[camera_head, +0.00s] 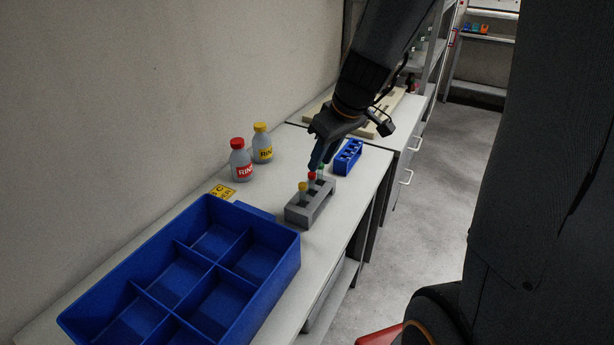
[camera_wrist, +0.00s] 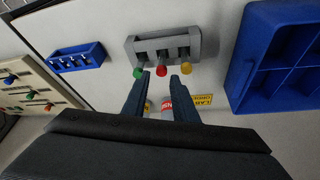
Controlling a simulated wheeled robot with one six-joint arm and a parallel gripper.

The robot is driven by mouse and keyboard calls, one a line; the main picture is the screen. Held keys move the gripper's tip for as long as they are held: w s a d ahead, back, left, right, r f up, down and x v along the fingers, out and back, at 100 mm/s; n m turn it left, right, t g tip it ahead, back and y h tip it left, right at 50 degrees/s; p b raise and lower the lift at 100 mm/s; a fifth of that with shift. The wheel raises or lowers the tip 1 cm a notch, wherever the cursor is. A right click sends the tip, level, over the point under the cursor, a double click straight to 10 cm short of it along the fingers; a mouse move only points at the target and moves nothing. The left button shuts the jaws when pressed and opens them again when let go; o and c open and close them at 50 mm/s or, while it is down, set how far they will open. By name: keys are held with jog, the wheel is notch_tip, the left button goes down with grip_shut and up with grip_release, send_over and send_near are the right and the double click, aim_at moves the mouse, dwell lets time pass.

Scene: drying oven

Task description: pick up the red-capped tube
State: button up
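The red-capped tube (camera_head: 312,176) stands upright in the middle of a grey rack (camera_head: 296,216). A yellow-capped tube (camera_head: 303,187) and a green-capped tube (camera_head: 321,168) stand on either side of it. In the wrist view the red cap (camera_wrist: 161,70) shows between the fingertips of my gripper (camera_wrist: 160,76), with the green cap (camera_wrist: 138,72) left and the yellow cap (camera_wrist: 186,68) right. My gripper is open. In the head view its fingers (camera_head: 317,160) point down just above the red cap. I cannot tell whether they touch it.
A blue divided bin (camera_head: 290,262) stands at the near end of the bench. A small blue rack (camera_head: 344,170) is beyond the grey rack. A red-capped bottle (camera_head: 240,165) and a yellow-capped bottle (camera_head: 262,147) stand near the wall.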

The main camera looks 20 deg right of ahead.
aim_at(312, 175)
jog(key=shift+a+p+x, duration=0.1)
jog(key=shift+p+x, duration=0.1)
jog(key=shift+x, duration=1.65)
jog(key=shift+a+p+x, duration=0.15)
jog(key=shift+x, duration=1.65)
grip_shut()
